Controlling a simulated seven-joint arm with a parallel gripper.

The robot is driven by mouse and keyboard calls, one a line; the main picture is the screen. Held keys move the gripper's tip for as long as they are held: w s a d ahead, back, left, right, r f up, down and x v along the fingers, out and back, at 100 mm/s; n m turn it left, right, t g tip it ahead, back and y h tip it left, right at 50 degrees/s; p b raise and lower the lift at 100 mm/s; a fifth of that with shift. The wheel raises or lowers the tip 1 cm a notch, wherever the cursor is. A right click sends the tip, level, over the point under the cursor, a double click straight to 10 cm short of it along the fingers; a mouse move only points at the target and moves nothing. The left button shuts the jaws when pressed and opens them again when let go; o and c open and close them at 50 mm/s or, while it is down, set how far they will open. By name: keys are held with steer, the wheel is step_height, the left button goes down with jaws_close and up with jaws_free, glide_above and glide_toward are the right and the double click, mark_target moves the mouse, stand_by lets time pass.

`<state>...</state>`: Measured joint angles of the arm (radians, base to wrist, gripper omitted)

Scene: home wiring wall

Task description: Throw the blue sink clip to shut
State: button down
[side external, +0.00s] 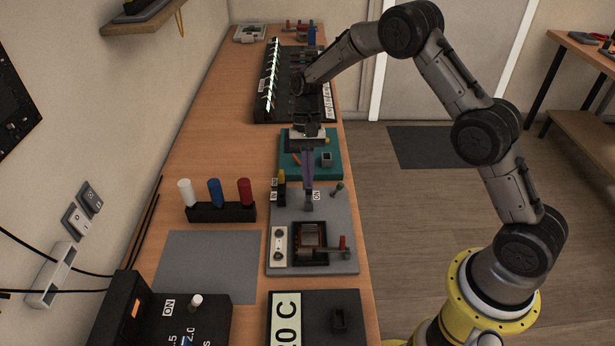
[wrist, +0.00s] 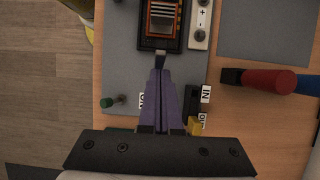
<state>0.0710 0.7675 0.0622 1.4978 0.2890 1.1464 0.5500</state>
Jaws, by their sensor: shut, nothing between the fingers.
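My gripper (side external: 308,206) has purple fingers pressed together with nothing between them. It points down over the grey board, and it also shows in the wrist view (wrist: 160,62). The grey board (side external: 345,215) carries a black frame (side external: 295,243) around a finned block with orange-brown parts. The block also shows in the wrist view (wrist: 165,17), just beyond my fingertips. A red-tipped lever (side external: 343,243) sits at the frame's right side. I cannot make out a blue clip on the board; I cannot tell whether it is hidden. Contact between fingertips and frame is unclear.
A green-tipped toggle (side external: 339,187) and a yellow-tipped switch (side external: 281,176) flank my fingers. White, blue and red handles stand in a black rack (side external: 221,213) to the left. A teal board (side external: 334,169) lies behind. The grey mat (side external: 208,265) is clear.

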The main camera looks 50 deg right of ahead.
mark_target(308, 189)
steer(key=shift+s+a+t+h, duration=0.2)
steer(key=shift+a+t+h, duration=0.05)
steer(key=shift+t+h, duration=0.05)
steer(key=shift+s+a+t+h, duration=0.4)
steer(key=shift+t+h, duration=0.1)
steer(key=shift+s+a+t+h, duration=0.4)
steer(key=shift+a+t+h, duration=0.05)
steer(key=shift+t+h, duration=0.15)
steer(key=shift+s+a+f, duration=0.1)
steer(key=shift+s+f, duration=0.05)
steer(key=shift+f, duration=0.05)
steer(key=shift+s+a+f, duration=0.75)
steer(key=shift+s+a, duration=0.15)
steer(key=shift+s+a+f, duration=0.3)
steer(key=shift+f, duration=0.25)
steer(key=shift+s+a+f, duration=0.25)
steer(key=shift+f, duration=0.25)
steer(key=shift+f, duration=0.1)
